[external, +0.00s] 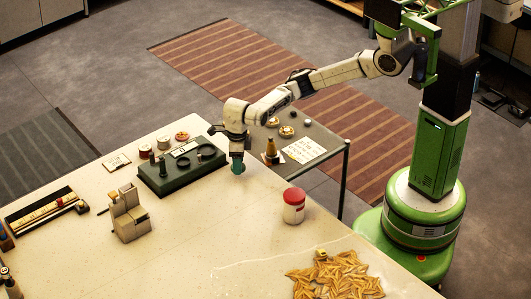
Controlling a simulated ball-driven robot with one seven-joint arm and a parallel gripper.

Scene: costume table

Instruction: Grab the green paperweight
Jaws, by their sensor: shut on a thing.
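The green paperweight (238,168) is a small, rounded blue-green thing near the table's edge, just right of a dark green box-like stand. My gripper (238,155) points down from above and is shut on it. The fingers are small in the picture and partly merge with the dark wrist. I cannot tell whether the paperweight touches the tabletop or hangs just above it.
The dark green stand (160,187) is close on the left. A white jar with a red lid (293,207) stands to the right. A beige blocky holder (126,228) and a pile of yellowish pieces (345,278) lie farther off. The table's middle (205,235) is clear.

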